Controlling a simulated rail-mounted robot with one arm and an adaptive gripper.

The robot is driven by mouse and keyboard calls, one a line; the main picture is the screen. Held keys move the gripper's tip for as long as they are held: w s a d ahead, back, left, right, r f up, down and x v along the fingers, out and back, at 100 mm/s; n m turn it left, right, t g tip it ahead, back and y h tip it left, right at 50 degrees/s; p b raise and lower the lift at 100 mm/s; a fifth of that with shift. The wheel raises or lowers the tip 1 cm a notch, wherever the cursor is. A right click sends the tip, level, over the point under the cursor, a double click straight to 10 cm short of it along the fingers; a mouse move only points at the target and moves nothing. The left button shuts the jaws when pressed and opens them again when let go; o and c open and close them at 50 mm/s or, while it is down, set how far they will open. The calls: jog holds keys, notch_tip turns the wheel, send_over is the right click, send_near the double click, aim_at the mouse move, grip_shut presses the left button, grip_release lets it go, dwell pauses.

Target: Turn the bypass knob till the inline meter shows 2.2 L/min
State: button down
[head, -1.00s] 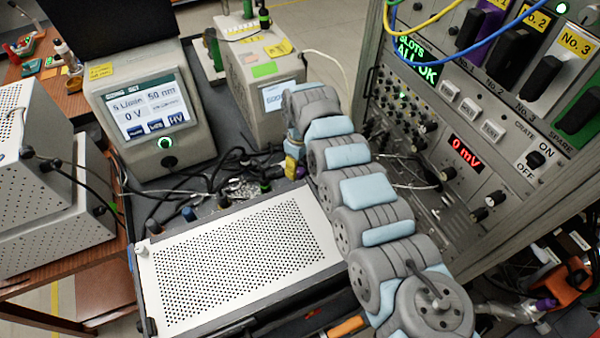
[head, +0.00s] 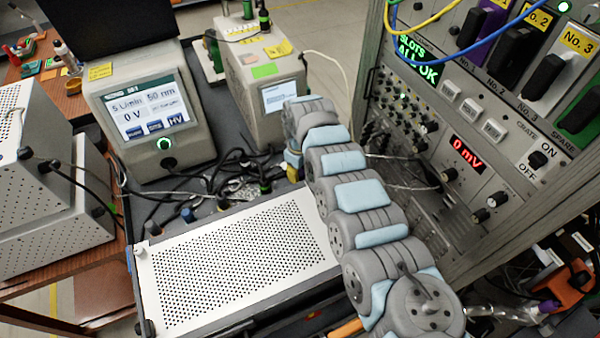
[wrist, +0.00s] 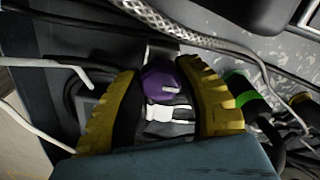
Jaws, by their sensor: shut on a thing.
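In the wrist view my gripper (wrist: 160,70) has its two yellow ribbed fingers on either side of a purple knob (wrist: 161,84) with a white mark, and is shut on it. A white label shows just below the knob. I cannot read whether it is the bypass knob. In the head view only a bit of yellow (head: 294,159) shows at the end of my arm; the knob is hidden there. A beige box has a small screen (head: 280,95), partly behind my arm; its figures are not readable. I cannot tell whether it is the inline meter.
The classifier screen (head: 150,106) reads about 5 L/min, 50 nm and 0 V. Dark cables (head: 235,168) crowd the bench beside my gripper. A perforated white cover (head: 240,250) lies in front. An instrument rack (head: 450,200) stands close on the right.

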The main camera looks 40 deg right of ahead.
jog(key=shift+r+m+p, duration=0.1)
jog(key=shift+m+p, duration=0.2)
jog(key=shift+p, duration=0.4)
jog(key=shift+a+r+m+p, duration=0.1)
jog(key=shift+m+p, duration=0.5)
jog(key=shift+p, duration=0.4)
jog(key=shift+m+p, duration=0.8)
jog(key=shift+p, duration=0.15)
jog(key=m, duration=0.1)
jog(key=m+p, duration=0.1)
jog(key=m, duration=0.1)
jog(key=shift+f+m, duration=0.25)
jog(key=shift+m, duration=0.95)
jog(key=c, duration=0.6)
grip_release()
